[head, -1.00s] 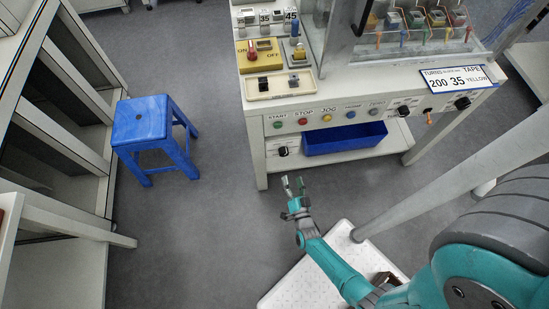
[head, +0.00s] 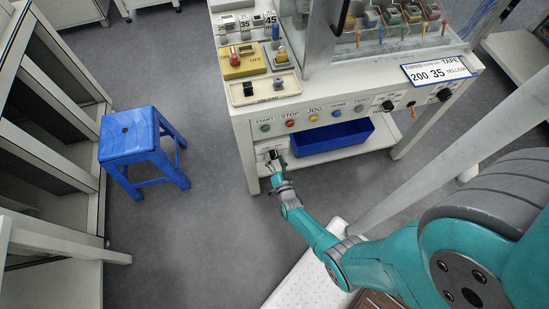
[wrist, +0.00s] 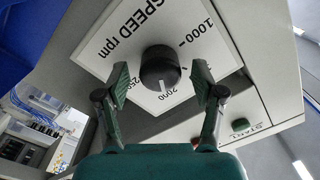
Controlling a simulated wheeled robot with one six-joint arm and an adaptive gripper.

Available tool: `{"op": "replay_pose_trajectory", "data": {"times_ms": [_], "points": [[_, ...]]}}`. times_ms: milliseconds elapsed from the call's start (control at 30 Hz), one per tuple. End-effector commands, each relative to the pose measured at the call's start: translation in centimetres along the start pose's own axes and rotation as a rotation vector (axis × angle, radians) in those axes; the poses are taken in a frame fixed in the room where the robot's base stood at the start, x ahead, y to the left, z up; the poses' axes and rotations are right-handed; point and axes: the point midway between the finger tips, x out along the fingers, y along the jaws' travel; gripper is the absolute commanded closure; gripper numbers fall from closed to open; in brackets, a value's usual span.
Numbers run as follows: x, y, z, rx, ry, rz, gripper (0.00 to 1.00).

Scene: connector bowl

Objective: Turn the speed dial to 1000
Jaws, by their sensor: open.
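The speed dial is a round black knob (wrist: 159,68) on a white plate (wrist: 105,45) lettered "SPEED rpm". In the wrist view the 1000 mark (wrist: 198,36) is up and right of the knob, and 2000 is just below it. A small white line shows near the knob's lower edge; I cannot tell if it is the pointer. My gripper (wrist: 163,80) is open, with one finger on each side of the knob and a gap on both sides. In the head view my gripper (head: 276,170) is at the machine's lower left front, partly hiding the dial (head: 271,155).
A green START button (wrist: 241,125) is close to the right finger in the wrist view. A blue bin (head: 332,138) sits on the shelf right of the dial. A blue stool (head: 130,130) stands left, with clear floor between.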

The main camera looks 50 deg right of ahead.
Motion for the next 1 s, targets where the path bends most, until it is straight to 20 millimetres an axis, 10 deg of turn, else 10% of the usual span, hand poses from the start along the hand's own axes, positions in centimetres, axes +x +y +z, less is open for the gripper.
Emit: {"op": "replay_pose_trajectory", "data": {"times_ms": [367,600,1000], "points": [[0.47,0.0,0.02,-0.001,-0.001,0.0,0.32],[0.47,0.0,0.01,0.0,-0.001,0.0,0.9],[0.48,0.0,0.0,-0.059,-0.002,0.002,0.92]]}}
